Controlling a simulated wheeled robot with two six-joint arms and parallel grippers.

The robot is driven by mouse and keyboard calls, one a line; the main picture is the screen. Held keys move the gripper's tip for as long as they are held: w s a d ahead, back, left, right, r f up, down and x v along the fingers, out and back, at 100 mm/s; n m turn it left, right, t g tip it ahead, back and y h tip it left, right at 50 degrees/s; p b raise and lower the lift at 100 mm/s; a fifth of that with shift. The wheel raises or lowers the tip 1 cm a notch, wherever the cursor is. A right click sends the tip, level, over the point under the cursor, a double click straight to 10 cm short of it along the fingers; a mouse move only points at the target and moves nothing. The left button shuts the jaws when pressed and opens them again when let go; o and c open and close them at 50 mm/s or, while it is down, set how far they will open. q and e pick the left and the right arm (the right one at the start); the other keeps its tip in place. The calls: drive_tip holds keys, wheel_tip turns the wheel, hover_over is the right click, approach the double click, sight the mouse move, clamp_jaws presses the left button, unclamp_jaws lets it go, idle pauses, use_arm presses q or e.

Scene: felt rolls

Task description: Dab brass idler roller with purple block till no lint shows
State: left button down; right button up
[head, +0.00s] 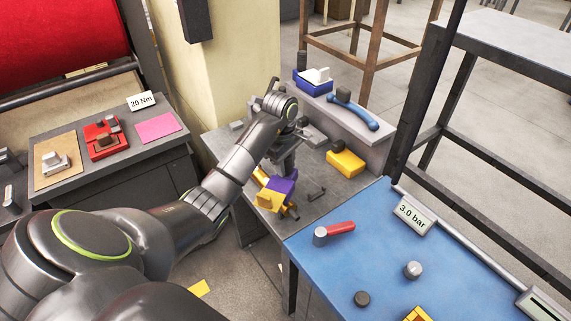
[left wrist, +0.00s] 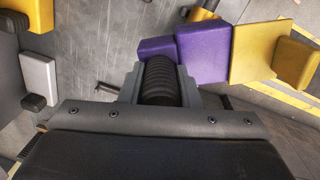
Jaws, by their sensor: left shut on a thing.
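My left gripper (head: 284,168) reaches down over the grey bench and is shut on the purple block (head: 283,185). In the left wrist view the purple block (left wrist: 204,52) shows just beyond the dark fingers (left wrist: 160,82). I cannot tell whether block and roller touch. Lint is too small to make out. My right gripper is out of view.
A yellow block (head: 346,163) lies to the right on the grey bench. A raised shelf behind holds a blue tray (head: 312,84) and a blue tool (head: 353,110). The blue table (head: 378,250) at right holds a red-handled tool (head: 335,231). A side bench (head: 105,165) stands left.

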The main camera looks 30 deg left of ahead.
use_arm(q)
drive_tip(key=shift+b, duration=0.3)
idle(0.7)
drive_tip(key=shift+f+b, duration=0.5)
drive_tip(key=shift+f, duration=0.05)
idle(0.5)
drive_tip(key=shift+r, duration=0.1)
idle(0.8)
drive_tip(key=shift+s+a+r+p, duration=0.15)
drive_tip(key=shift+r+p, duration=0.9)
drive_tip(key=shift+r, duration=0.7)
drive_tip(key=shift+s+d+r+p, duration=0.1)
drive_tip(key=shift+r+p, duration=0.95)
drive_tip(key=shift+r, duration=0.65)
drive_tip(key=shift+f, duration=0.1)
wheel_tip(320, 180, down, 5)
drive_tip(key=b, duration=0.5)
